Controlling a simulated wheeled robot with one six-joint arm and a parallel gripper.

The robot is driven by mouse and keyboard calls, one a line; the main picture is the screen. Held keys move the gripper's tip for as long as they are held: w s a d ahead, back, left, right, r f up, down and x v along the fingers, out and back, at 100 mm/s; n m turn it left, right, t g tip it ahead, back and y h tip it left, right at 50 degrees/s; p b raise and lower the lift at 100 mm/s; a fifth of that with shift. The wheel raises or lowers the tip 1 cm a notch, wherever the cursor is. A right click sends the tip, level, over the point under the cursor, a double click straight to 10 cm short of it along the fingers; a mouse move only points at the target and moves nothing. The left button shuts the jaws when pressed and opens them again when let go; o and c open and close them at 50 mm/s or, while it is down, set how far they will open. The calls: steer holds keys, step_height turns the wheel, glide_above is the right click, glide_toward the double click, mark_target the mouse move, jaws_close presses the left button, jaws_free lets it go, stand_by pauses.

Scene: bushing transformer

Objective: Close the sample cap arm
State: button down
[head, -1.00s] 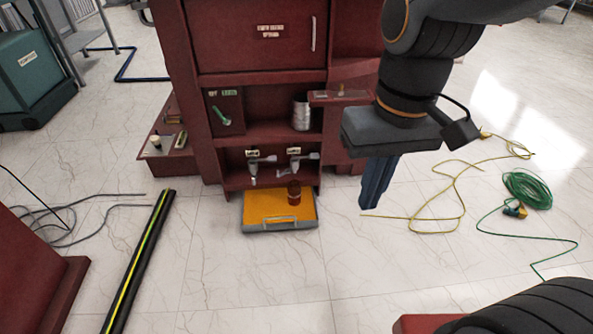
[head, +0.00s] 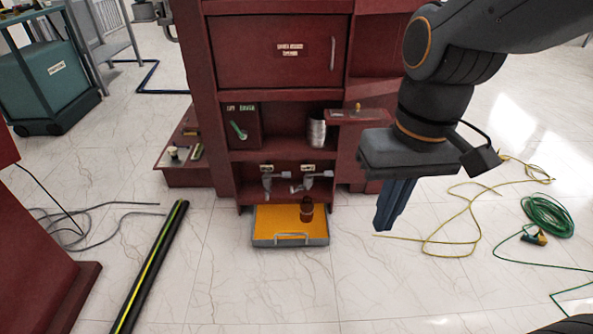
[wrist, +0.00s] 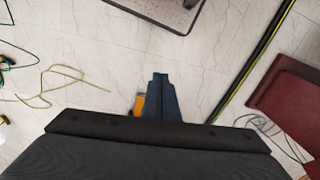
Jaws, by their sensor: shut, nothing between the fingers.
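In the head view, two small grey taps or valve arms sit side by side in the lowest bay of the dark red cabinet, the left one (head: 268,183) and the right one (head: 313,181), each under a small label too small to read. I cannot tell which is the sample cap arm, or whether it is open. A brown bottle (head: 307,209) stands below them on an orange-topped tray (head: 265,240). My gripper (head: 385,228) is shut and empty, pointing down to the right of the tray, apart from the cabinet. Its closed fingers also show in the wrist view (wrist: 160,76).
A green lever (head: 239,131) and a metal cylinder (head: 317,132) are in the bay above. A red ledge (head: 345,116) juts out at right. A black-and-yellow bar (head: 150,270) lies at left. Yellow (head: 465,220) and green (head: 550,217) cables lie at right. The floor before the tray is clear.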

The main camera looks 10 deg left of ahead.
steer(key=w+a+f+n+t+y+b, duration=0.1)
steer(key=w+a+f+n+t+b, duration=0.2)
steer(key=w+a+f, duration=0.7)
steer(key=w+a+f+n+t+y+b, duration=0.1)
steer(key=w+a+f+n+t+b, duration=0.35)
steer(key=w, duration=1.15)
steer(key=w+a+f+n+t+y+b, duration=0.15)
steer(key=w+a+f, duration=0.25)
steer(key=w+f, duration=0.65)
steer(key=w+a+f+n+t+b, duration=0.45)
steer(key=w+f, duration=0.45)
steer(key=f, duration=0.3)
step_height(320, 180, down, 14)
steer(key=s+a+n+t+y+b, duration=0.1)
steer(key=a+n+t+b, duration=0.1)
steer(key=n+t+b, duration=0.25)
steer(key=f+b+x, duration=0.1)
steer(key=b+x, duration=0.3)
steer(key=x, duration=0.6)
steer(key=shift+g, duration=0.4)
steer(key=d, duration=0.2)
steer(key=d+b, duration=0.1)
steer(key=d, duration=0.1)
steer(key=shift+s+d+r, duration=0.1)
steer(key=shift+s+r, duration=0.05)
steer(key=shift+s, duration=0.15)
steer(key=shift+s+n+y, duration=0.15)
steer(key=shift+n+y, duration=0.1)
steer(key=shift+n, duration=0.05)
